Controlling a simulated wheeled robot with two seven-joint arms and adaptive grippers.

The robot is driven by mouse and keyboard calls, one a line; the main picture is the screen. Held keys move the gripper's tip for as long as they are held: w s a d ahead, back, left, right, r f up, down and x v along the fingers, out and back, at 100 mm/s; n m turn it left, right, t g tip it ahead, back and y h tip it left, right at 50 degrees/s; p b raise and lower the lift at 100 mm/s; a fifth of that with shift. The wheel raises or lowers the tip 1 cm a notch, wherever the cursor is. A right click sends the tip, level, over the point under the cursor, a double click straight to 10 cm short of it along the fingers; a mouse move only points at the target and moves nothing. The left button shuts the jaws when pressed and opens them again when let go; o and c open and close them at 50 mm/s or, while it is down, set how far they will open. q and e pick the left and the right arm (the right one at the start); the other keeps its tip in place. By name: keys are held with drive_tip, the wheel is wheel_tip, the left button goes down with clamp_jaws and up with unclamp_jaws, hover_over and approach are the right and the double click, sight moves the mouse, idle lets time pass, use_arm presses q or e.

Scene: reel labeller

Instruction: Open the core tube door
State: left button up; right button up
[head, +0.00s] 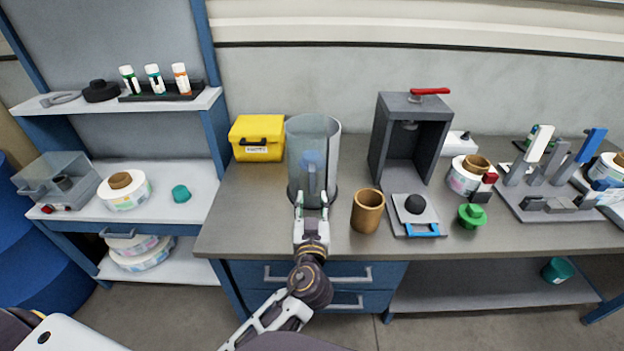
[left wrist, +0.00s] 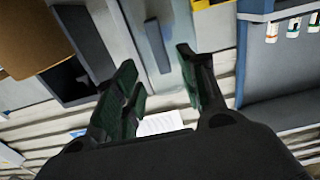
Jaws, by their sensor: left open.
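The core tube (head: 297,135) is a clear upright cylinder on a dark base near the middle of the bench. A grey-blue upright bar handle (head: 312,180) is on its front, on the clear curved door. I cannot tell for sure whether the door is fully shut. My left gripper (head: 312,201) is open at the lower front of the tube, close to the handle. In the left wrist view, the handle (left wrist: 157,45) shows between the spread fingers (left wrist: 158,62); contact is not clear. My right gripper is not in view.
A brown cardboard core (head: 367,212) stands just right of my left gripper. A yellow box (head: 257,138) is behind at left. A grey press (head: 408,140) with a red lever stands at right. The bench front left of the tube is clear.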

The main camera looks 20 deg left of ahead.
sight(312, 182)
use_arm(q)
drive_tip(key=shift+p+x, duration=0.7)
drive_tip(key=shift+x, duration=2.2)
drive_tip(key=shift+w+a, duration=0.15)
drive_tip(key=shift+w, duration=0.2)
drive_tip(key=shift+p+x, duration=0.3)
drive_tip(key=shift+x, duration=0.8)
drive_tip(key=shift+w+a, duration=0.1)
drive_tip(key=shift+w, duration=0.35)
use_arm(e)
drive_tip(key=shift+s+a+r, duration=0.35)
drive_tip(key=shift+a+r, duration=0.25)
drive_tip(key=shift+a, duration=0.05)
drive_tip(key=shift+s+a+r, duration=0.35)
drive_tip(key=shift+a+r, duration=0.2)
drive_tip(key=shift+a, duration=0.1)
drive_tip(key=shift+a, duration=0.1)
use_arm(q)
clamp_jaws()
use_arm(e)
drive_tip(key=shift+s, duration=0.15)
